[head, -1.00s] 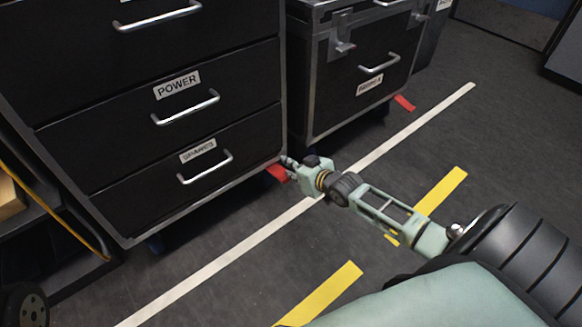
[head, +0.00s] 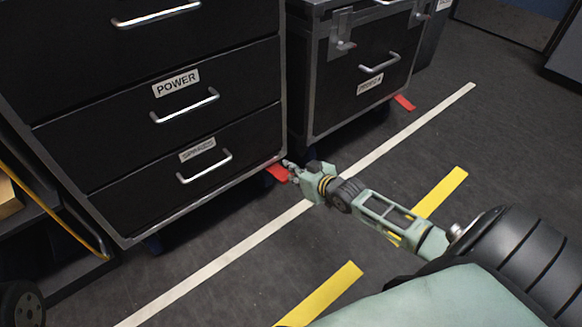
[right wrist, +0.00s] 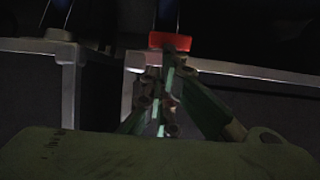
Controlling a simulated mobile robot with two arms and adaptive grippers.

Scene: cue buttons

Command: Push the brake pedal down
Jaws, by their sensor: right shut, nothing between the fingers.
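A red brake pedal (head: 277,172) sticks out at the lower right corner of the left black cabinet, low over the floor. It also shows in the right wrist view (right wrist: 170,40) as a red block just beyond my fingertips. My right gripper (head: 290,168) is shut and empty, with its tips close beside the pedal's right end. In the right wrist view the closed fingers (right wrist: 168,75) point at the pedal. I cannot tell whether they touch it. A second red pedal (head: 404,103) sits under the right black case. My left gripper is not in view.
The left cabinet (head: 120,140) has drawers with metal handles and labels, one reading POWER. The black case (head: 352,95) stands to its right. White (head: 220,257) and yellow tape (head: 322,296) mark the open grey floor.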

